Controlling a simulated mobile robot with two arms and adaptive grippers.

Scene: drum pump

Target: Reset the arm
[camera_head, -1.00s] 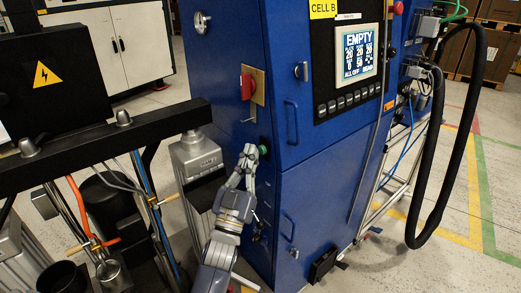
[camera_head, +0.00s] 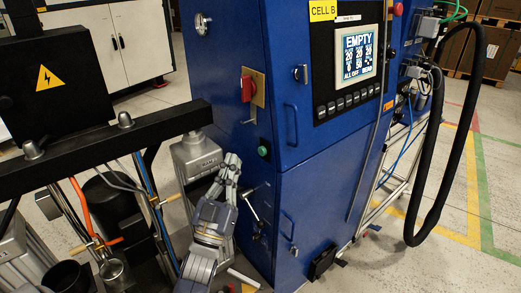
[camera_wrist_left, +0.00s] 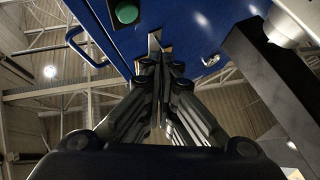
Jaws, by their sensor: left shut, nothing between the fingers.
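My left gripper (camera_head: 231,161) is in front of the left side of the blue cabinet (camera_head: 219,66), below and left of the green button (camera_head: 264,148). Its fingers are shut with nothing between them. In the left wrist view the closed fingers (camera_wrist_left: 165,68) point up toward the blue cabinet wall, and the green button (camera_wrist_left: 127,13) shows at the top left, apart from them. My right gripper is in neither view.
A red switch (camera_head: 248,86) sits above the button on the cabinet. A screen (camera_head: 357,55) reads EMPTY. A grey block (camera_head: 197,157) and a black beam (camera_head: 95,148) stand close on the left.

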